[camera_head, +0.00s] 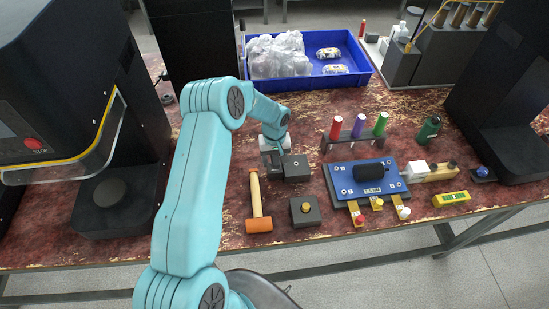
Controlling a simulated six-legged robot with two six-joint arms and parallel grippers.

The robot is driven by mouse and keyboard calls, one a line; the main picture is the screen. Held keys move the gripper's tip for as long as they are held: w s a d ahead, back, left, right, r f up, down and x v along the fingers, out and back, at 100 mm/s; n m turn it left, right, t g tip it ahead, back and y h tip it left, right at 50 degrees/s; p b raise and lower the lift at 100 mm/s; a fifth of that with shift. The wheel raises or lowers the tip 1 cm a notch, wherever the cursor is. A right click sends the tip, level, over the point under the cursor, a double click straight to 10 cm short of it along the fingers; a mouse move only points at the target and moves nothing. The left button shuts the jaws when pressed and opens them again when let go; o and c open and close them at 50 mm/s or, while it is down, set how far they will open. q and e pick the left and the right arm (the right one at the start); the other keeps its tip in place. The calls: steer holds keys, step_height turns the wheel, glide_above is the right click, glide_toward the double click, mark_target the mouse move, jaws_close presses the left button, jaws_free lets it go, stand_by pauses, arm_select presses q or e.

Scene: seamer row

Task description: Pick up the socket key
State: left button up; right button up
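My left gripper (270,158) points down at the left edge of a dark grey block (297,170) near the middle of the table. Its fingers are small and partly hidden by the arm, so I cannot tell whether they are open or shut, or whether they hold anything. I cannot make out a socket key for certain; it may be hidden at the gripper or the block. My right gripper is not in view.
A mallet (256,197) lies left of the blocks. A blue fixture board (345,182) and a rack of coloured handles (355,141) stand to the right. A blue crate (352,81) of wrapped items sits behind. Black machines flank the table (215,205).

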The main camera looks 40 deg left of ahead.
arm_select(q)
jaws_close()
steer(key=shift+r, duration=0.1)
step_height(320, 180, up, 27)
steer(key=p, duration=0.3)
stand_by(0.6)
